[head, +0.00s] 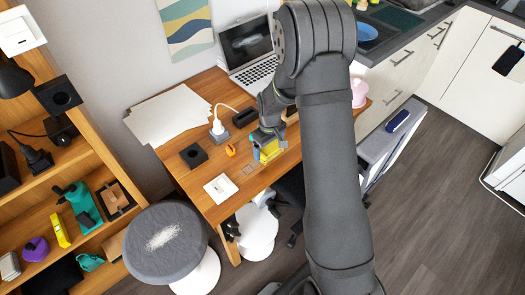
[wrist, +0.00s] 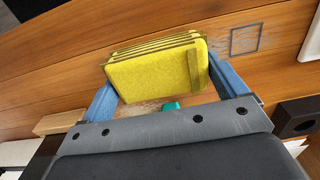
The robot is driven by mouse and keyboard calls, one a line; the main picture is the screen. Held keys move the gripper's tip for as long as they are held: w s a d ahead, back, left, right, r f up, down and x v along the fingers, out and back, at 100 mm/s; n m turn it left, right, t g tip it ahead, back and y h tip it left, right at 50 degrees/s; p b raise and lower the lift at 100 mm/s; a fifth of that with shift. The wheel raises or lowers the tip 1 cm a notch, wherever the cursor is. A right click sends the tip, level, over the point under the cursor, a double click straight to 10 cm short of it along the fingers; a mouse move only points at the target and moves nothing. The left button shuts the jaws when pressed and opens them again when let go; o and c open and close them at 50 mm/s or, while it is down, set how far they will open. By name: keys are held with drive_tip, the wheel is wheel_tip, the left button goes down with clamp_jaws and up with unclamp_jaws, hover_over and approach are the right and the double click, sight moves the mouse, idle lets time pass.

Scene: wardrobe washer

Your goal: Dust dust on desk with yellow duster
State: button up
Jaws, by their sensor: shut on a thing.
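A yellow duster (head: 270,153) with stacked layers is held in my gripper (head: 262,143) over the front part of the wooden desk (head: 228,160). In the wrist view the yellow duster (wrist: 155,70) sits between the blue fingers of my gripper (wrist: 163,78), which is shut on it. Pale grey dust (wrist: 150,106) shows on the desk beside and below the duster in the wrist view. Part of the dust is hidden by the duster. The duster is at or close to the desk surface; I cannot tell whether it touches.
A laptop (head: 250,55), a white lamp-like item with a cord (head: 217,128), a black box (head: 193,156), a white square (head: 220,188) and a small orange item (head: 230,150) are on the desk. A grey stool (head: 165,262) with white powder stands at the front left.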

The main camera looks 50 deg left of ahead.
idle(0.3)
drive_tip(key=shift+r, duration=0.75)
drive_tip(key=shift+r, duration=1.5)
drive_tip(key=shift+r, duration=0.2)
drive_tip(key=shift+r, duration=1.8)
